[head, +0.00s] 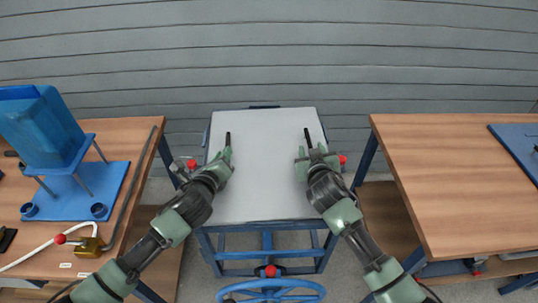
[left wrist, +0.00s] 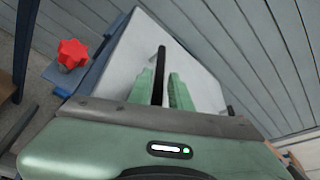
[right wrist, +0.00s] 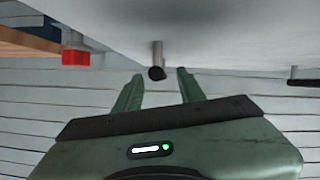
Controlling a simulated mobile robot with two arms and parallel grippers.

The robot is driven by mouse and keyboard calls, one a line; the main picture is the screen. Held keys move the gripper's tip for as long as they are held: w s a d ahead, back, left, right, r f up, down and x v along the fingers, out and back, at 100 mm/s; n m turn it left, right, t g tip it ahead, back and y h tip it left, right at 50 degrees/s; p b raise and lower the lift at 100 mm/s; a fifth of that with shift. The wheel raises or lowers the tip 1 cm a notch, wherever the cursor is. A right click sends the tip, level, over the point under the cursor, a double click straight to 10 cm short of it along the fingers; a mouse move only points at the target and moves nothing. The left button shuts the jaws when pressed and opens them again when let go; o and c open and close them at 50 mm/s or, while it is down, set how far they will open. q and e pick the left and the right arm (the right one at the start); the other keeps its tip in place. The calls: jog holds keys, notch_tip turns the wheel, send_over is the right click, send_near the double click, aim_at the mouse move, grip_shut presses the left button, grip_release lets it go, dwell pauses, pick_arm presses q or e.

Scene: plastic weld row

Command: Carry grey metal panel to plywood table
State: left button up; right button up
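The grey metal panel (head: 264,175) lies flat on a blue stand (head: 266,252) in the middle of the head view. It has two black bar handles, one near each side. My left gripper (head: 227,152) is at the left handle; in the left wrist view its fingers (left wrist: 162,85) are close on either side of the black bar. My right gripper (head: 311,153) is at the right handle, with its fingers (right wrist: 158,88) apart and a gap around the handle's end. Wood-topped tables stand left (head: 130,135) and right (head: 440,160); I cannot tell which is the plywood one.
The left table holds a blue plastic fixture (head: 50,125), a brass-coloured tool (head: 90,246) and a hose. The right table's near part is bare; a blue plate (head: 520,150) lies at its far right. A blue handwheel (head: 270,290) is at the stand's front. A slatted wall stands behind.

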aim_at(310, 143)
pick_arm(q)
jog(key=shift+x, duration=2.95)
pick_arm(e)
jog(key=shift+x, duration=1.95)
pick_arm(q)
grip_shut()
pick_arm(e)
jog(key=c, duration=0.7)
grip_shut()
jog(key=shift+r, duration=0.1)
